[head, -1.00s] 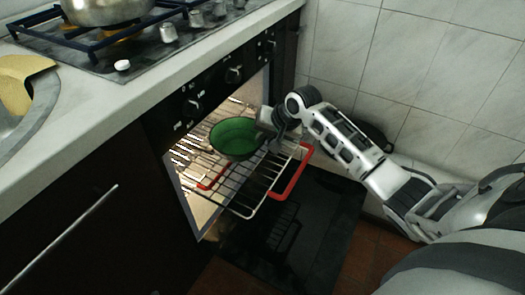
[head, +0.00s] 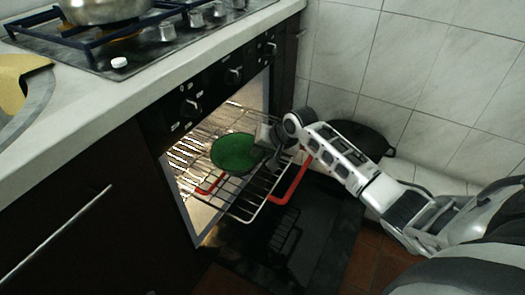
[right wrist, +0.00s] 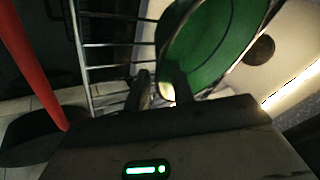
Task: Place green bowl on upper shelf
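The green bowl (head: 237,153) is at the oven mouth, over the pulled-out wire rack, its inside facing me. It looks tilted; I cannot tell how fully it rests on the rack. My right gripper (head: 270,150) is at the bowl's right side. In the right wrist view, the bowl (right wrist: 212,45) is close in front of the right gripper (right wrist: 161,88). Its two fingers stand apart with a gap between them, around the near rim. My left gripper is not in view.
The oven door (head: 300,235) hangs open below the rack. A dark pan (head: 362,137) is behind my right arm by the tiled wall. A metal pot (head: 105,8) stands on the stove above. The counter edge overhangs at the left.

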